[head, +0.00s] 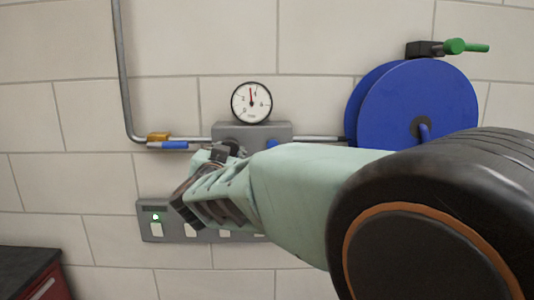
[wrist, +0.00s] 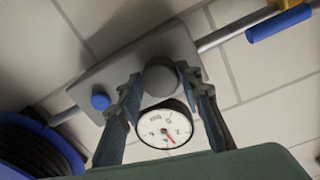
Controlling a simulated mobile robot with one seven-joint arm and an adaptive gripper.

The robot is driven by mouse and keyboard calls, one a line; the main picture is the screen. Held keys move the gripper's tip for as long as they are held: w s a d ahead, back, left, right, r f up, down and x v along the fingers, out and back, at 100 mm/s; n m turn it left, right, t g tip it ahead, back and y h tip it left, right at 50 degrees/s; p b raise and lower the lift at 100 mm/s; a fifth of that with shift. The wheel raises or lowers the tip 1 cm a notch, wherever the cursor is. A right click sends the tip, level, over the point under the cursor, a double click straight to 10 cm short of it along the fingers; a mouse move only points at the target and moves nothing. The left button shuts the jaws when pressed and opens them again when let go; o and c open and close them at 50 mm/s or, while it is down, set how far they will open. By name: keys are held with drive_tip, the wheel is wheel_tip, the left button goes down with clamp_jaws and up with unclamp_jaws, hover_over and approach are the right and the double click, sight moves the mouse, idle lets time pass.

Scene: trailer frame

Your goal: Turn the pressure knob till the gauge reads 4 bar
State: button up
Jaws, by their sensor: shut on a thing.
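The round white pressure gauge (head: 251,102) sits on top of a grey regulator block (head: 280,130) on the wall. Its red needle points almost straight up, close beside the 4; the exact reading is too small to tell. In the wrist view the gauge (wrist: 165,128) appears upside down between my fingers. The grey round pressure knob (wrist: 160,80) is on the block's front. My gripper (wrist: 162,78) has one finger on either side of the knob and is shut on it. In the head view my gripper (head: 222,152) covers most of the knob.
A blue hose reel (head: 400,105) with a green-ended nozzle (head: 465,46) hangs at the right. A pipe with a blue-handled valve (head: 175,145) runs left of the block. A grey switch panel (head: 150,230) with a green light is below. A small blue knob (wrist: 100,102) is on the block.

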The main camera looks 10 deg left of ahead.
drive_tip(key=shift+r+m+b, duration=0.1)
drive_tip(key=shift+m+b, duration=0.6)
drive_tip(key=shift+m, duration=1.5)
drive_tip(key=o, duration=1.2)
drive_tip(key=shift+c, duration=0.2)
drive_tip(key=s+d, duration=0.1)
drive_tip(key=s, duration=0.6)
drive_tip(key=shift+s+d+r, duration=0.15)
drive_tip(key=shift+s, duration=0.05)
